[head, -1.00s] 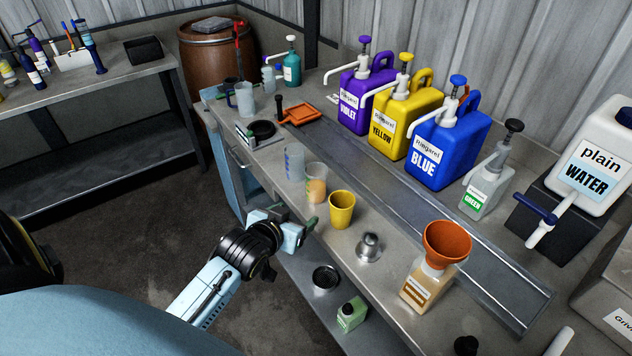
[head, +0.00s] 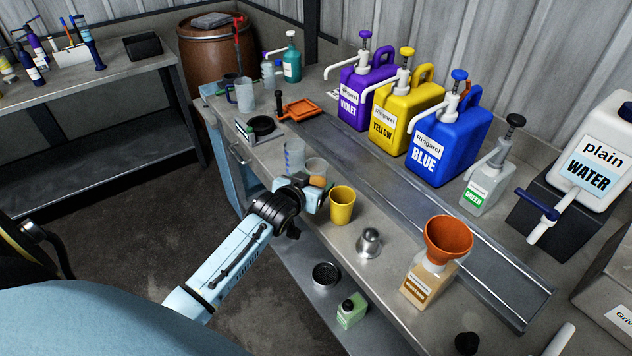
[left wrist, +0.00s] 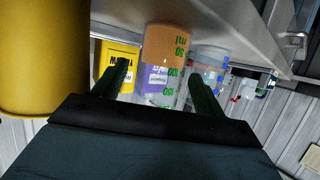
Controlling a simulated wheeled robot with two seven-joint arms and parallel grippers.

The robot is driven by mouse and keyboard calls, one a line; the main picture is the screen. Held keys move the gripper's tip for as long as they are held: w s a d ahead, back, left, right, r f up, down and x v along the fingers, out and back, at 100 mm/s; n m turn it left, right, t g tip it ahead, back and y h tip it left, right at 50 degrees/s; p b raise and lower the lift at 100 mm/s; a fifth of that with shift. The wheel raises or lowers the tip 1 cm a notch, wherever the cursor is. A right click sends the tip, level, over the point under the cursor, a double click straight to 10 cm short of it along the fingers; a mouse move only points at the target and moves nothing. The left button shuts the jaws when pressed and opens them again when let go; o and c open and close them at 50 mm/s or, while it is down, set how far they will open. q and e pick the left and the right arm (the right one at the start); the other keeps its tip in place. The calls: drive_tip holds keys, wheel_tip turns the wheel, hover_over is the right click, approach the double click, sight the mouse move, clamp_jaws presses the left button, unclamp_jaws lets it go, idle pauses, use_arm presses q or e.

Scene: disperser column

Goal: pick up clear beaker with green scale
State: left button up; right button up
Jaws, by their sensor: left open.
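The clear beaker with green scale (head: 317,167) stands near the front edge of the bench, partly hidden behind my left gripper (head: 314,188). In the left wrist view, which is upside down, the beaker (left wrist: 164,62) shows green marks and an orange lower part. My left gripper (left wrist: 160,84) is open. In that view the beaker appears between its two fingers, with one finger on each side; I cannot tell whether either touches it. My right gripper is not in view.
A clear beaker with blue marks (head: 294,155) stands close behind, and a yellow cup (head: 342,205) close to the right. A metal weight-like piece (head: 369,243) and a bottle with an orange funnel (head: 446,240) stand farther right. A green-labelled bottle (head: 351,311) is on the lower shelf.

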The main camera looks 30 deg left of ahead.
use_arm(q)
drive_tip(key=shift+x, duration=1.2)
drive_tip(key=shift+c, duration=0.3)
drive_tip(key=c, duration=1)
